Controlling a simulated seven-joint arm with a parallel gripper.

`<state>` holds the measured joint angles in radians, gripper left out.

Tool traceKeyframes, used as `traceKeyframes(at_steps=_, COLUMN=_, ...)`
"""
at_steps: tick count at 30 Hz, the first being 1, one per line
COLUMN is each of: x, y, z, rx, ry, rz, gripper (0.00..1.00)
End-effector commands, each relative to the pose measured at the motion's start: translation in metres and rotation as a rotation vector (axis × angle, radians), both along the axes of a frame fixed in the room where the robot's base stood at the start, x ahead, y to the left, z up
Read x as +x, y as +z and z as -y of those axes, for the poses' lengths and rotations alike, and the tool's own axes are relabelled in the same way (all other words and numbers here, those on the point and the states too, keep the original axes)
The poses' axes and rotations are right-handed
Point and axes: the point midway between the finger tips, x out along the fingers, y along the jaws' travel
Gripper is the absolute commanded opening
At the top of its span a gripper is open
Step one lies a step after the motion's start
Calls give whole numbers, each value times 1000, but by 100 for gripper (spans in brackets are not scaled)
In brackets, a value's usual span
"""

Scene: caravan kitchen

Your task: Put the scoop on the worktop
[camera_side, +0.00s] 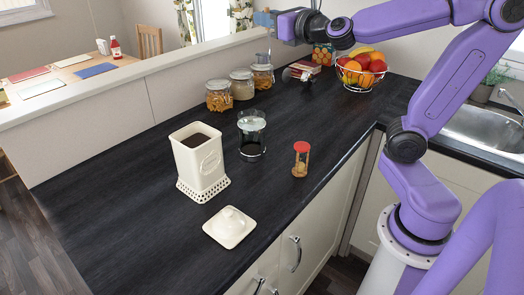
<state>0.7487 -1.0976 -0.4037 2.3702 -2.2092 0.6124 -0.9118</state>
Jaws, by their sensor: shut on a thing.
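My gripper (265,19) is raised high at the top of the side view, above the far end of the dark worktop (140,200). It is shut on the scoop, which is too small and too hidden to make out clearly. A small grey shape (262,58) shows below the gripper, just above a lidded jar; I cannot tell whether it is part of the scoop. On the worktop, an open cream canister (203,172) stands upright with dark contents. Its square cream lid (229,227) lies in front of it.
Several jars (219,97) line the low wall. A fruit basket (361,72) stands at the back. The worktop's left part is clear.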

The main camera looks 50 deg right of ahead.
Motion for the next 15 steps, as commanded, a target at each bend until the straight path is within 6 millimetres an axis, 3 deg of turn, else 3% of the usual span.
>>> traceKeyframes(at_steps=10, x=13, y=-49, z=-26, rx=-7, ry=-94, rz=-11, gripper=0)
traceKeyframes(at_steps=15, x=15, y=-86, z=-40, rx=-10, ry=-191, rz=-15, gripper=0)
